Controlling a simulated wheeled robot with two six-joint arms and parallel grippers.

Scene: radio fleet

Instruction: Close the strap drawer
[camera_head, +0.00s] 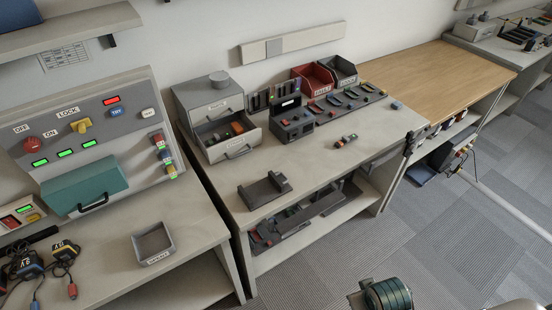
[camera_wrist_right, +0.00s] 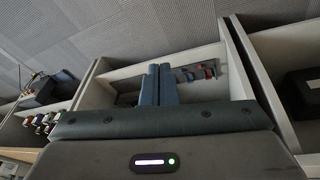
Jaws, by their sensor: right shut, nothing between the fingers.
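A small grey drawer cabinet (camera_head: 212,97) stands at the back left of the middle bench. Its lower drawer (camera_head: 240,145) is pulled out, with orange, green and dark items inside. The labels are too small to read, so I cannot tell which is the strap drawer. My right gripper (camera_wrist_right: 158,85) is shut and empty in the right wrist view, pointing towards a bench's underside, where small coloured items (camera_wrist_right: 197,73) show. Contact is not clear. My left gripper is not in view.
The middle bench (camera_head: 225,185) also holds a dark cradle (camera_head: 264,189), a radio-like unit (camera_head: 292,122) and red (camera_head: 313,80) and dark bins. A left bench carries a control panel (camera_head: 95,135) and a grey tray (camera_head: 153,243). Carpeted floor (camera_head: 440,230) lies open at right.

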